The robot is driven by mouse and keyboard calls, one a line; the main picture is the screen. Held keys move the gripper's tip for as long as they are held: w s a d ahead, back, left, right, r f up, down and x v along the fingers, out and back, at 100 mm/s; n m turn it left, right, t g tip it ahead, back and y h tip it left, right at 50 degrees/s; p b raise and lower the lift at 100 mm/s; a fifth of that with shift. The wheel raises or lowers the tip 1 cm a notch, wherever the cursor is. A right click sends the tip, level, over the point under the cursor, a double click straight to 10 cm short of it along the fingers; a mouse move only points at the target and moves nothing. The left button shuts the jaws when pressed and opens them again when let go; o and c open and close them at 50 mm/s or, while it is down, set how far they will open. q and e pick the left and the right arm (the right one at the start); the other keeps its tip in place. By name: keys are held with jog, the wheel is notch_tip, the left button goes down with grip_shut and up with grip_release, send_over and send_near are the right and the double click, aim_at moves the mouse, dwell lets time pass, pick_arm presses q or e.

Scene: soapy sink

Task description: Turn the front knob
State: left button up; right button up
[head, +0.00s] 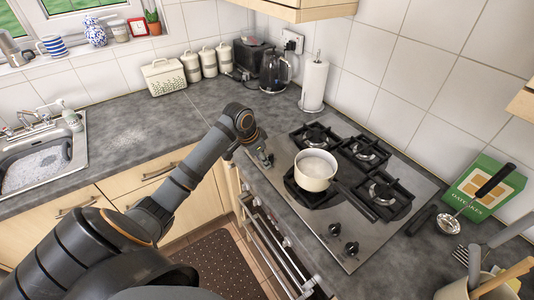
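The steel hob (310,222) is set into the grey worktop on the right. Two dark round knobs show on its near edge: one knob (335,228) and another knob (351,248) closer to the lower right. A cream pan (316,171) stands on a burner. My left gripper (264,160) is at the hob's left corner, at the far end of the same edge, well apart from the two visible knobs. It is small and dark here, so I cannot tell how its fingers stand or whether anything lies under it.
A paper towel roll (314,83) and a glass kettle (273,70) stand behind the hob. A green box (485,187), a ladle (448,225) and a utensil pot (455,290) are at the right. The sink (42,160) is at the far left.

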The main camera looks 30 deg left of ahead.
pick_arm(q)
send_near(268, 156)
notch_tip(268, 156, up, 2)
jog(key=shift+h, duration=0.3)
jog(key=x, duration=0.3)
jog(key=p+x, duration=0.1)
jog(key=x, duration=0.2)
jog(key=p+x, duration=0.1)
jog(key=x, duration=0.2)
jog(key=shift+s+a+f, duration=0.15)
jog(key=shift+a+f, duration=0.05)
jog(key=shift+a, duration=0.15)
jog(key=shift+f, duration=0.4)
jog(key=c, duration=0.6)
grip_shut()
